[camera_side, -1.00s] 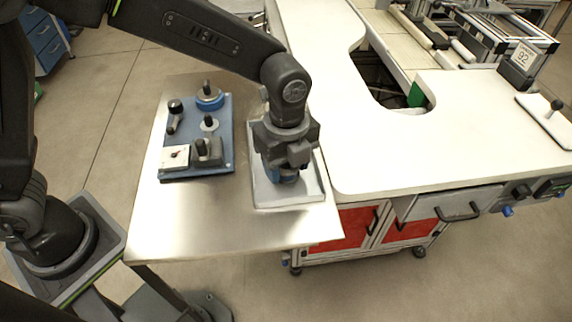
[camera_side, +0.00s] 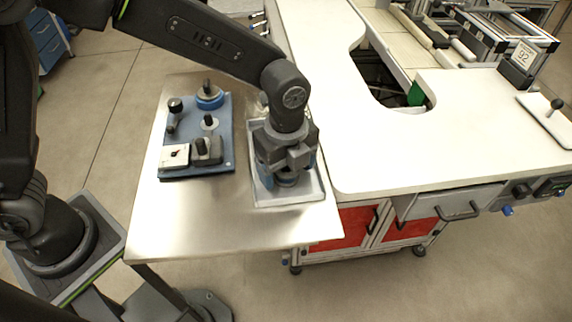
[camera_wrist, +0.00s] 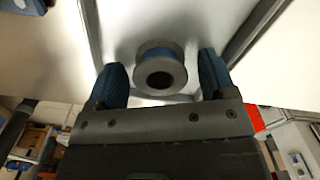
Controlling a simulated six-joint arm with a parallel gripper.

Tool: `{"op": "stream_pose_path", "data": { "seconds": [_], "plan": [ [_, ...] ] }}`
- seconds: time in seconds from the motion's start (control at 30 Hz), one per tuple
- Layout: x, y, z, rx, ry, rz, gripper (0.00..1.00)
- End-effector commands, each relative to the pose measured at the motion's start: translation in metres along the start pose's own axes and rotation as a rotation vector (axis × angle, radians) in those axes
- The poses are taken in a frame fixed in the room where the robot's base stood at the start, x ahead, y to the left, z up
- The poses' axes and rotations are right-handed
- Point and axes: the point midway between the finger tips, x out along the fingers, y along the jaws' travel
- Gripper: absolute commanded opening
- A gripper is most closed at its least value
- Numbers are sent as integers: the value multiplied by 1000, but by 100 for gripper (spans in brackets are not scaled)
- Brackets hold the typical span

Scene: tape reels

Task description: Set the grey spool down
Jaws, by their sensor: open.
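The grey spool (camera_wrist: 160,72) has a dark centre hole and a blue band below its top flange. In the wrist view it stands in the pale tray, between the two blue fingers of my gripper (camera_wrist: 162,80). A gap shows on each side of the spool, so the fingers do not touch it. In the side view my gripper (camera_side: 288,178) is low over the white tray (camera_side: 307,192) and hides most of the spool. The gripper is open.
A blue board (camera_side: 222,166) left of the tray carries a blue reel (camera_side: 209,98), several black-knobbed posts and a white dial box (camera_side: 174,157). The bare front of the metal table (camera_side: 200,220) is free. A large white worktop (camera_side: 450,140) adjoins on the right.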

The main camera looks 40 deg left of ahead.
Motion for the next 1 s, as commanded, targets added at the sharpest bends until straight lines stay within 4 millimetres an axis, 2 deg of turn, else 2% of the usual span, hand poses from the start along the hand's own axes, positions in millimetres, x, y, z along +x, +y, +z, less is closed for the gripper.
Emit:
{"op": "stream_pose_path", "data": {
  "seconds": [0.17, 0.6, 0.8, 1.0],
  "plan": [
    [-16, -1, 0, 0, 1, -5, 77],
    [-102, -1, 0, 0, 1, -5, 77],
    [-120, 0, 0, 0, 0, -1, 77],
    [-124, 0, 0, -2, 0, -1, 77]
  ]
}}
